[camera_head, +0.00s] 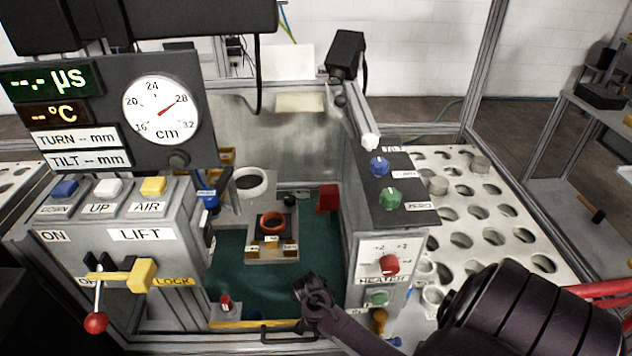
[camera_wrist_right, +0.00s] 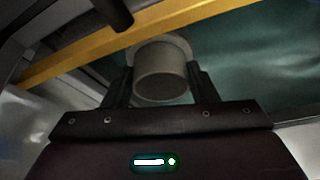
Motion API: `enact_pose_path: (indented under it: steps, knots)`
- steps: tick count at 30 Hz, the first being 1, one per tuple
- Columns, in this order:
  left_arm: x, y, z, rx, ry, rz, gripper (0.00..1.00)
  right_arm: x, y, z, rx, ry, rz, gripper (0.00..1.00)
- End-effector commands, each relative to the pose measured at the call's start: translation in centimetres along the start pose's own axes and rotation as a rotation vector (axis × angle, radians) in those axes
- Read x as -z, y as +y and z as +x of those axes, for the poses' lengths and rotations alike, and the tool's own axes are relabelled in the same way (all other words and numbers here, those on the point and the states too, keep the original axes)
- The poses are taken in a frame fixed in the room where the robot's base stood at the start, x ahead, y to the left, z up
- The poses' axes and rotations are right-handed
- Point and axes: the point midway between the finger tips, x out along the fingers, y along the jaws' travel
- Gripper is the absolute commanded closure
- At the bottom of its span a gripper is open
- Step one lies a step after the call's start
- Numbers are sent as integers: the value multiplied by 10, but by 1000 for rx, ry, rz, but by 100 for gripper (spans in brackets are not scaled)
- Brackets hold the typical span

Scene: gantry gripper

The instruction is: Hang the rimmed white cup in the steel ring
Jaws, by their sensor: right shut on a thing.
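In the right wrist view, my right gripper (camera_wrist_right: 160,85) is shut on the rimmed white cup (camera_wrist_right: 160,80), a pale, greyish cylinder with a wider rim at its far end. A finger stands on each side of it. In the head view, my right gripper (camera_head: 312,290) is over the front of the bay, above the green floor; the cup is hidden there. A pale round ring (camera_head: 250,183) with a dark opening is at the bay's back left, apart from the gripper. It looks like the steel ring, but its metal is hard to tell. My left gripper is not in view.
An orange ring (camera_head: 271,222) sits on a tan block in the bay. A yellow front edge shows in the wrist view (camera_wrist_right: 130,40). The lift panel (camera_head: 130,245) stands left, the heater panel (camera_head: 385,270) right. A perforated plate (camera_head: 500,195) lies farther right.

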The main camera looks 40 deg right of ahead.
Motion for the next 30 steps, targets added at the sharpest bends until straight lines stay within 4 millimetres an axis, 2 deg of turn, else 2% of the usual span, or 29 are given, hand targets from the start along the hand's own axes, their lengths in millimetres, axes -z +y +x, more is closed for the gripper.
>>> enact_pose_path:
  steps: [3, 4, 8, 16, 20, 23, 30]
  knots:
    - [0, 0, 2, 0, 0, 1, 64, -1, 0, 3, 1, 0, 1, 83]
    - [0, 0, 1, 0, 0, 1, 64, -1, 0, 2, 1, 0, 0, 43]
    - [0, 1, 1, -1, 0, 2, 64, 0, 0, 2, 1, 1, 0, 26]
    - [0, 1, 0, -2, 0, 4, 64, 0, 0, 2, 1, 1, 0, 26]
    - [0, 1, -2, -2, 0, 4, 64, 1, -1, -6, 2, 2, -1, 26]
    - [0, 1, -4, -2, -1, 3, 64, 2, -1, -21, 2, 3, 0, 26]
    - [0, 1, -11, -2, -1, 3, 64, 2, 0, -74, 3, 4, -2, 26]
